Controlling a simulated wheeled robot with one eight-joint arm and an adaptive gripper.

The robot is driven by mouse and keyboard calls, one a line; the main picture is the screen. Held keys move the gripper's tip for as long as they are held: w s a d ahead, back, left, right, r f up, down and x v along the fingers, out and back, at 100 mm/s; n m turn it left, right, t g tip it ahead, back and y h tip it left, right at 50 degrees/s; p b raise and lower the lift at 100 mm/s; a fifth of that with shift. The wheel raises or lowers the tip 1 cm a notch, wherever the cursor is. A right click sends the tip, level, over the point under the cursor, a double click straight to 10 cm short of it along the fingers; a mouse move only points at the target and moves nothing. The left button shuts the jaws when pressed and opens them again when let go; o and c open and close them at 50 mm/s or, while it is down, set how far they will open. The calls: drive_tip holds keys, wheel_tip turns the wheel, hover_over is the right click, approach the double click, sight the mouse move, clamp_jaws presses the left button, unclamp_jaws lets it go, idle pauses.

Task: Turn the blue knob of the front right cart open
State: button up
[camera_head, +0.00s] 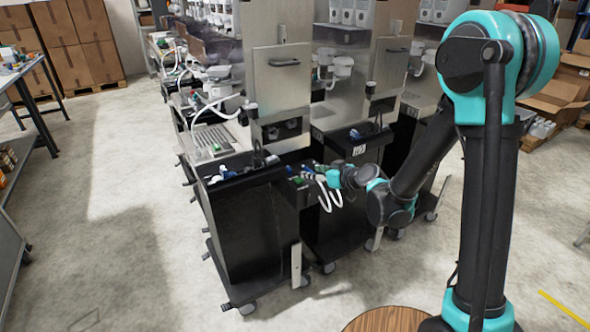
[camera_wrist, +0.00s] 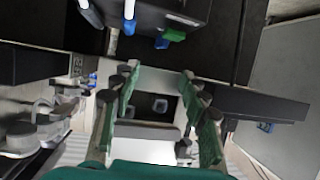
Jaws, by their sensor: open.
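The carts stand in a row in the head view, with a black-bodied cart (camera_head: 245,225) at the front and another cart (camera_head: 340,215) to its right. Small blue and green knobs (camera_head: 308,170) show at the black panel between them. My gripper (camera_head: 333,176) is beside this panel, just right of the knobs. In the wrist view my gripper (camera_wrist: 160,73) is open, with nothing between its fingers. A blue knob (camera_wrist: 161,43) and a green knob (camera_wrist: 174,34) lie beyond the fingertips, apart from them. Another blue knob (camera_wrist: 130,27) is to their left. I cannot tell which cart each knob belongs to.
White hoses (camera_head: 328,195) hang close to my gripper. A metal panel (camera_head: 283,70) stands upright above the front cart. A shelf table (camera_head: 30,75) and stacked boxes (camera_head: 85,50) are at the left. The floor (camera_head: 130,210) left of the carts is clear.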

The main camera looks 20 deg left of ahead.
sight(289, 168)
drive_tip(key=x, duration=1.5)
drive_tip(key=shift+a+f, duration=0.15)
drive_tip(key=shift+c, duration=0.2)
